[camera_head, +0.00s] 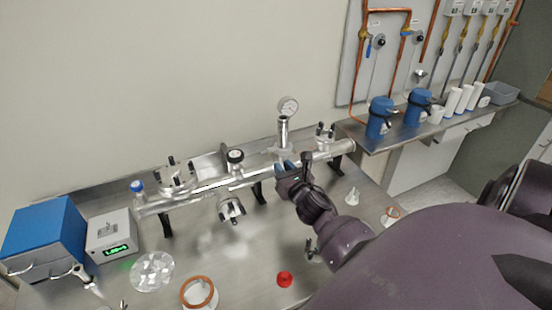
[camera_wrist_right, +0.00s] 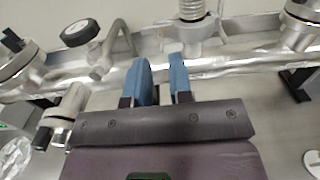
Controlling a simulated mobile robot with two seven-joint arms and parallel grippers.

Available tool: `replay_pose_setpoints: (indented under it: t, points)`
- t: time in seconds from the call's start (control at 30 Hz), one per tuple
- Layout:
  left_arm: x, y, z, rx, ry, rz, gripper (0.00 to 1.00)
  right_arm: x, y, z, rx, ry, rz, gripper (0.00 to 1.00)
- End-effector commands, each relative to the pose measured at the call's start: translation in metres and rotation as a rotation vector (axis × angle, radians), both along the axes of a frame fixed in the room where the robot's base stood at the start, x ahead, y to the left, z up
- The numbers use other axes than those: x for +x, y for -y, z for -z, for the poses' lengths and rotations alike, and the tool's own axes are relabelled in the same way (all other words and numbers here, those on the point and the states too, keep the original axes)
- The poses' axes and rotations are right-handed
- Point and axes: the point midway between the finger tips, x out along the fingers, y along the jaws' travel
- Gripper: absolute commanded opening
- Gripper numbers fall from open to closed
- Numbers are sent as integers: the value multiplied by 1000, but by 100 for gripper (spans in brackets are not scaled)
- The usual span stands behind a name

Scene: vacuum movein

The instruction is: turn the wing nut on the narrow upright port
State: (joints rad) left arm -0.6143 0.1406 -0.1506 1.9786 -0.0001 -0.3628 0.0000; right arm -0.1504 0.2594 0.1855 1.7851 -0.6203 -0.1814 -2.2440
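I cannot make out the wing nut clearly on this collar. My right gripper (camera_head: 285,166) is just in front of and below the port. In the wrist view its two blue fingers (camera_wrist_right: 163,80) are apart with nothing held between them, and their tips overlap the tube in the picture. My left gripper is not in view.
The manifold tube (camera_head: 205,192) runs across the bench on black supports, with other clamped ports along it. A black-knobbed valve (camera_wrist_right: 80,32) stands left of the fingers. A copper ring (camera_head: 198,292) and red cap (camera_head: 285,279) lie in front. Blue pumps stand right.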

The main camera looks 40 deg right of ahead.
Motion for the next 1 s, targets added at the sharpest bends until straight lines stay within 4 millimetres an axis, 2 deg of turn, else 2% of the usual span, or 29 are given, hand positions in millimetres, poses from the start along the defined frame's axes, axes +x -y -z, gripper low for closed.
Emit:
replay_pose_setpoints:
  t: [0.1, 0.3, 0.5, 0.73, 0.77, 0.9, 1.0]
  points:
    - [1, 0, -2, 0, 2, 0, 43, 19, 5, -1, 1, 1, 0, 20]
    - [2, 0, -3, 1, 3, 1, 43, 39, 12, 0, 1, -1, 1, 20]
    - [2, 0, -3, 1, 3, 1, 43, 47, 15, 0, 1, 0, 0, 20]
    - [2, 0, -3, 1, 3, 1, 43, 47, 15, 0, 1, -1, 0, 20]
    - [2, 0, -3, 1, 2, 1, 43, 47, 15, 0, 1, -1, 0, 19]
    - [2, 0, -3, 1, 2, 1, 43, 47, 15, 0, 1, -1, 0, 0]
    - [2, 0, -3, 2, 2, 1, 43, 47, 15, 0, 1, -1, 0, 0]
